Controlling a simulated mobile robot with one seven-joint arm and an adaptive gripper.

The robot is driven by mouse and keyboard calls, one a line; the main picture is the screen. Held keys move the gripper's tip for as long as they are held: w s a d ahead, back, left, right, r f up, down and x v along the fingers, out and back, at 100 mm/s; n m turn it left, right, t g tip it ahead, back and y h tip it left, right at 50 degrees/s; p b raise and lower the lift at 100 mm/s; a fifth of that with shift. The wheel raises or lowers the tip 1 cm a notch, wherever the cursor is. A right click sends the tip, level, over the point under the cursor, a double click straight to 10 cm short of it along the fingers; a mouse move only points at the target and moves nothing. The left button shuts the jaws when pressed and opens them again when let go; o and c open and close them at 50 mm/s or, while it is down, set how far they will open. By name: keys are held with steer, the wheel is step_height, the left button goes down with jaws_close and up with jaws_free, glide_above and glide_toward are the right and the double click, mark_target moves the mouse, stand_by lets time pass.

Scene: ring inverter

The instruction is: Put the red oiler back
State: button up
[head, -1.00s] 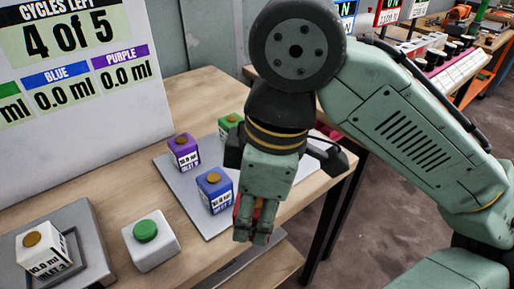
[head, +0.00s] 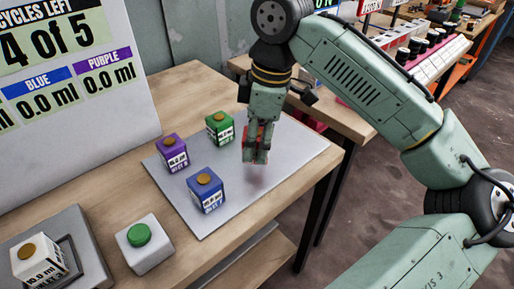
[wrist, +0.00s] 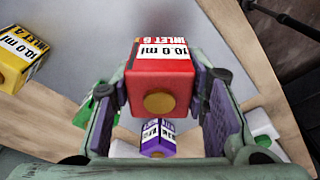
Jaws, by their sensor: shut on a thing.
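My gripper (head: 256,156) is shut on the red oiler (head: 247,134), mostly hidden by the fingers in the head view. The wrist view shows the red oiler (wrist: 161,85) between the two finger pads, with a white "10.0 ml" label and a brass cap. My gripper holds it above the right part of the grey plate (head: 222,224). A faint reddish patch shows on the plate below it. On the plate stand a green oiler (head: 219,128), a purple oiler (head: 172,153) and a blue oiler (head: 205,191), left of my gripper.
A white oiler (head: 38,262) sits in a grey holder at the lower left. A white box with a green button (head: 140,235) stands beside it. A display board (head: 75,130) rises at the left. The wrist view shows a yellow oiler (wrist: 15,62). The plate's front right is clear.

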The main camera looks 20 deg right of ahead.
steer(key=shift+f, duration=1.6)
steer(key=shift+f, duration=0.1)
steer(key=shift+f, duration=0.15)
steer(key=o, duration=1.2)
steer(key=r, duration=0.4)
steer(key=d+r, duration=0.1)
steer(key=r, duration=0.3)
steer(key=s+r, duration=0.1)
steer(key=r, duration=0.3)
steer(key=shift+d+r, duration=0.2)
steer(key=shift+d, duration=0.1)
